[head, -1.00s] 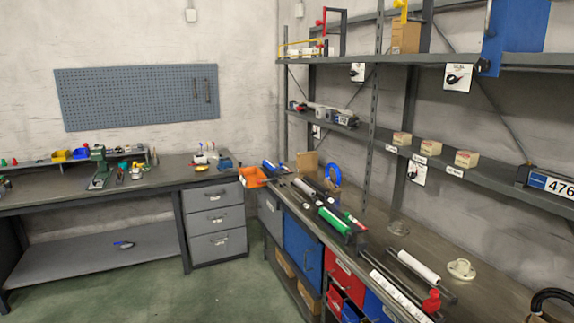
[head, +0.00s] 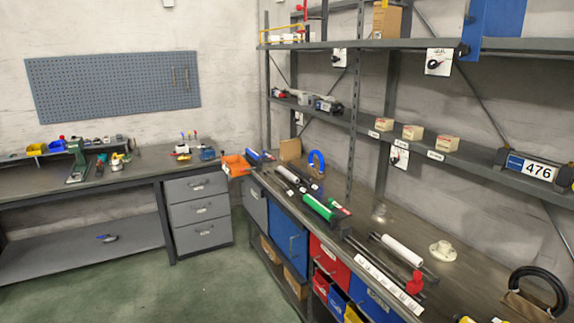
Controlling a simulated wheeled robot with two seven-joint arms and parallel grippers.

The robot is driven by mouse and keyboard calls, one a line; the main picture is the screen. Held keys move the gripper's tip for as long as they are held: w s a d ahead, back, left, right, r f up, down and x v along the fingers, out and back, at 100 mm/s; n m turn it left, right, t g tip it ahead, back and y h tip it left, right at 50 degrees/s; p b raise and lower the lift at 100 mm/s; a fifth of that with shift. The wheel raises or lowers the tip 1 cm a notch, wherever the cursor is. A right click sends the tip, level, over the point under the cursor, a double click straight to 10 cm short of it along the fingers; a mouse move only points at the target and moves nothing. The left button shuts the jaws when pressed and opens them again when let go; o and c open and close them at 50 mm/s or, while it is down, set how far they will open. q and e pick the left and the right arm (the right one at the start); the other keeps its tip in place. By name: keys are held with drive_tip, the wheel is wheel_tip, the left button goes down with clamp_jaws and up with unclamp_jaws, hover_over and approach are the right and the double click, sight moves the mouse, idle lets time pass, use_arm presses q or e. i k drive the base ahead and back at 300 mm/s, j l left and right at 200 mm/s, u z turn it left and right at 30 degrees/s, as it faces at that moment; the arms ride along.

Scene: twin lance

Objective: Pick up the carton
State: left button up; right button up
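Several things could be the carton. Three small tan cartons stand in a row on the middle shelf: the left one (head: 384,124), the middle one (head: 413,132) and the right one (head: 447,144). A larger brown cardboard box (head: 388,22) stands on the upper shelf. Another brown cardboard box (head: 291,149) stands at the far end of the right workbench. Neither of my grippers is in view.
The right workbench (head: 408,237) carries tubes, a white flanged part (head: 442,250) and a black-handled bag (head: 535,295). An orange bin (head: 236,165) sits at its far corner. Drawers and bins fill its front. The green floor (head: 190,285) is clear.

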sight(289, 149)
drive_tip(key=i+j+u, duration=0.35)
drive_tip(key=i, duration=0.4)
drive_tip(key=i+u, duration=0.35)
drive_tip(key=i, duration=0.35)
